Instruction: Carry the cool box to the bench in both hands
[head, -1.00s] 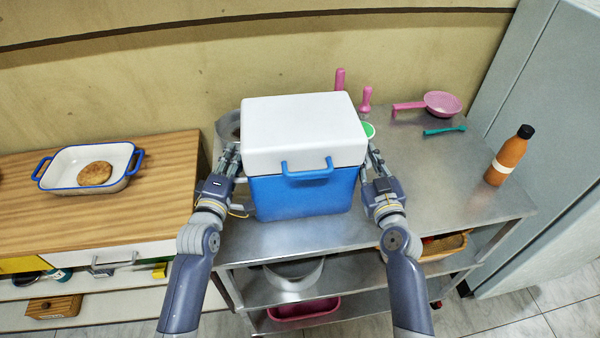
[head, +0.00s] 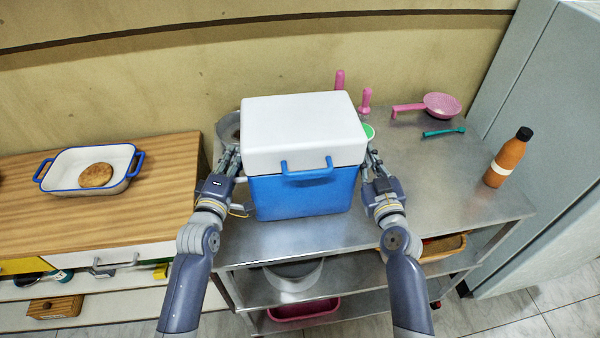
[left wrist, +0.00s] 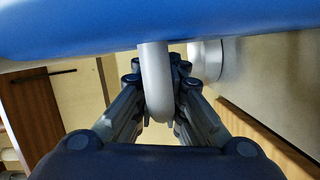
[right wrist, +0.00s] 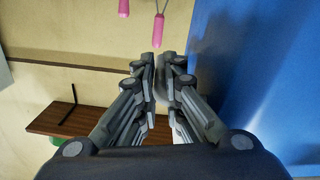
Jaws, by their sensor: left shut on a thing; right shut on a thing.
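The cool box (head: 305,197) has a blue body, a white lid and a blue front handle. It is upright over the steel bench (head: 285,239); I cannot tell whether its base touches the top. My left gripper (head: 233,152) is at its left side, shut on a grey side handle, seen in the left wrist view (left wrist: 154,80) below the blue body (left wrist: 90,25). My right gripper (head: 371,150) is at its right side, shut on a grey part, mostly hidden by the fingers. The blue wall (right wrist: 250,70) fills the right of the right wrist view.
Pink-handled items (head: 365,100) and a green bowl (head: 368,131) are behind the box. A wooden counter (head: 160,190) with a baking dish (head: 65,166) adjoins left.

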